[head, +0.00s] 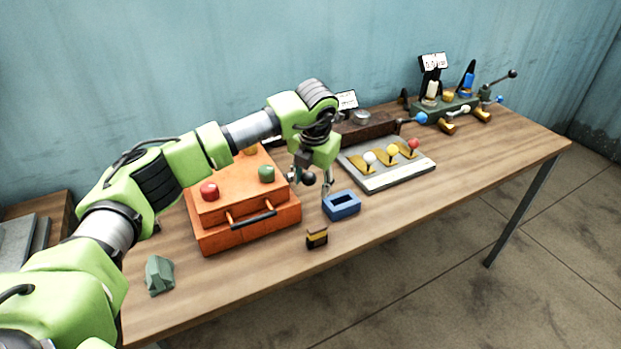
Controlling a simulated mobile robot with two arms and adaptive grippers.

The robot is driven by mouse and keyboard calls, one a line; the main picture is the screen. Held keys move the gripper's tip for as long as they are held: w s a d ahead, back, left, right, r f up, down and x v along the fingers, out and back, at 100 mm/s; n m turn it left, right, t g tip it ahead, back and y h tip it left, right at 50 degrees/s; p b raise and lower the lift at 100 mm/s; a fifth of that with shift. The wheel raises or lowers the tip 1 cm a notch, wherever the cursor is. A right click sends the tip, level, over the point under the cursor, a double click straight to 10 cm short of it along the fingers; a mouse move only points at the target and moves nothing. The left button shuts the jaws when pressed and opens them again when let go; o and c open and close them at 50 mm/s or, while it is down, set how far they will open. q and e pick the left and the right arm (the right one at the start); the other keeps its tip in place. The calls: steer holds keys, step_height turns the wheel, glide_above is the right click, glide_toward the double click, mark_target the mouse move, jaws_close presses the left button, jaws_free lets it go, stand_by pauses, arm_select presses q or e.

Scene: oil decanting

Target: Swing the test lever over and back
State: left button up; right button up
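Several levers are in view, and I cannot tell from labels which is the test lever. A white panel (387,181) carries short levers with a white knob (370,157), a yellow knob (392,150) and a red knob (413,144). A lever with a blue knob (421,118) stands behind it. A dark ball knob (308,179) shows at my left gripper (311,183), beside the orange case. The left fingers look spread, with the dark knob between them in the picture; contact cannot be told. My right gripper is not in view.
An orange case (248,238) with red and green knobs stands left of the gripper. A blue hollow block (341,205), a black-yellow block (316,238) and a grey-green block (159,275) lie in front. A green fixture (445,108) stands far right. The table's front right is clear.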

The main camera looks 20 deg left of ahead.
arm_select(q)
steer(key=shift+r, duration=0.2)
steer(key=shift+w+r, duration=0.1)
steer(key=shift+r, duration=0.35)
steer(key=v, duration=1.1)
steer(key=shift+s, duration=0.25)
steer(key=shift+d, duration=0.1)
